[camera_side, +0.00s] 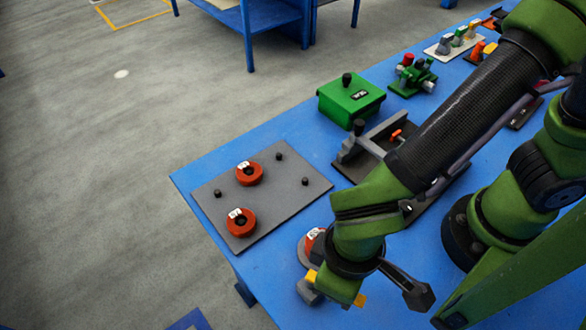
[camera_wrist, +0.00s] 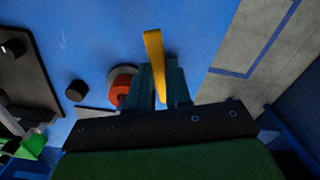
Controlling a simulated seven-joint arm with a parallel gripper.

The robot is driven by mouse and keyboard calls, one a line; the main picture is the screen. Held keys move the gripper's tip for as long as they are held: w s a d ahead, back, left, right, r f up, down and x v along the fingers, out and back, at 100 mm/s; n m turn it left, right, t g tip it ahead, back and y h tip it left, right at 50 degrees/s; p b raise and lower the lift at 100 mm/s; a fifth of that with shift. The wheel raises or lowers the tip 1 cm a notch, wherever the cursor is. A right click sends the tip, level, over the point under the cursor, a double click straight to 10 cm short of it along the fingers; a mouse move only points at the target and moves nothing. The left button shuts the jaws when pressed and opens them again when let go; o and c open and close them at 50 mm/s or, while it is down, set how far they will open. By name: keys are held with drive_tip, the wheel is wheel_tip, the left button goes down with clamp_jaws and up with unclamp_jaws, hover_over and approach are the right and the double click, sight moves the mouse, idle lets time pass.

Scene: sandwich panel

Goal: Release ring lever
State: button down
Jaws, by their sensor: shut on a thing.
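A yellow lever (camera_wrist: 153,52) shows in the wrist view as a long bar passing between my two teal fingers. My gripper (camera_wrist: 160,88) is shut on it. In the side view, my gripper's hand (camera_side: 340,288) points down at the near edge of the blue table and hides the fingertips. Yellow parts (camera_side: 311,276) show on both sides of the hand. Beside it is a red ring-like part (camera_wrist: 122,84) on a pale round base, apparently the same red part with a white label (camera_side: 313,240) in the side view. How the lever joins the base is hidden.
A grey plate (camera_side: 290,211) with red rings (camera_side: 249,173) and black pegs lies to the left. A green box (camera_side: 351,95) and a dark fixture (camera_side: 360,145) stand farther back. The table's front edge is close to my gripper.

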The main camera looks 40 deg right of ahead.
idle(0.3)
drive_tip(key=c, duration=1)
unclamp_jaws()
drive_tip(key=shift+c, duration=0.2)
wheel_tip(320, 180, up, 17)
drive_tip(key=w+d+f+m+t+y, duration=0.1)
drive_tip(key=w+d+m+t+y, duration=0.15)
drive_tip(key=w+d, duration=0.85)
drive_tip(key=w+d+r+m+t, duration=0.1)
drive_tip(key=d+m+t, duration=0.3)
drive_tip(key=d, duration=1.2)
drive_tip(key=shift+w+d+r+m+t, duration=0.2)
drive_tip(key=shift+r+m+t, duration=0.15)
drive_tip(key=shift+m, duration=0.6)
